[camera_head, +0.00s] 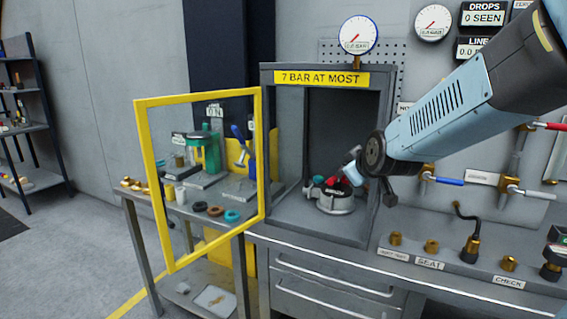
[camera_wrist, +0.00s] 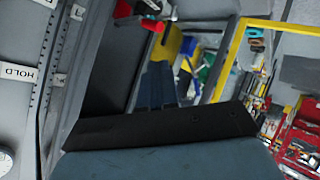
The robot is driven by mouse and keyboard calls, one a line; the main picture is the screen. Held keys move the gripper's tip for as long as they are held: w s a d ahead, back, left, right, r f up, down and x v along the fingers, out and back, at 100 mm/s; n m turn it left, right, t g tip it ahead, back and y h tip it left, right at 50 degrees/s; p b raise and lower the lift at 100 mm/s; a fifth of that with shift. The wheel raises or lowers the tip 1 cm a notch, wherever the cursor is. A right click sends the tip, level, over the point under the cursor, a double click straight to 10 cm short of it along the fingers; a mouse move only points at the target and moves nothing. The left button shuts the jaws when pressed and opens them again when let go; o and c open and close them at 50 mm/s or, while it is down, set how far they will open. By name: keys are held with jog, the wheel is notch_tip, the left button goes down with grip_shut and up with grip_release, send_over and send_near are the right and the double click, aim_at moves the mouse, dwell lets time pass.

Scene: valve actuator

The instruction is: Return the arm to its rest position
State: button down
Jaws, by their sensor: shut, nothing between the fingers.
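My arm (camera_head: 450,112) reaches in from the upper right, its end in front of the right side of the open grey test cabinet (camera_head: 385,100). My gripper (camera_head: 351,167) is only partly seen past the dark wrist joint; it is shut and empty. Its fingertips are hard to make out. A round metal valve actuator (camera_head: 336,203) with a dark top and red parts sits on the cabinet floor, below and left of my gripper in the picture. In the wrist view, a blue-grey and black part of mine fills the bottom, and red and metal parts (camera_wrist: 148,12) show at the top.
The yellow-framed door (camera_head: 143,180) stands open to the left, before a side table (camera_head: 130,192) with a green press (camera_head: 207,150) and rings. Gauges (camera_head: 358,34), pipes and brass fittings (camera_head: 471,248) lie around the cabinet and along the bench to the right.

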jog(key=s+d+m+g, duration=0.3)
jog(key=s+m, duration=0.1)
jog(key=s, duration=0.8)
jog(key=s+d+r+m+g+h, duration=0.1)
jog(key=s+d+m+g, duration=0.1)
jog(key=s, duration=1)
jog(key=shift+s+d+r+m+g+h, duration=0.35)
jog(key=shift+d+m, duration=0.4)
jog(key=shift+m, duration=0.35)
jog(key=shift+w+a, duration=0.1)
jog(key=shift+w, duration=0.1)
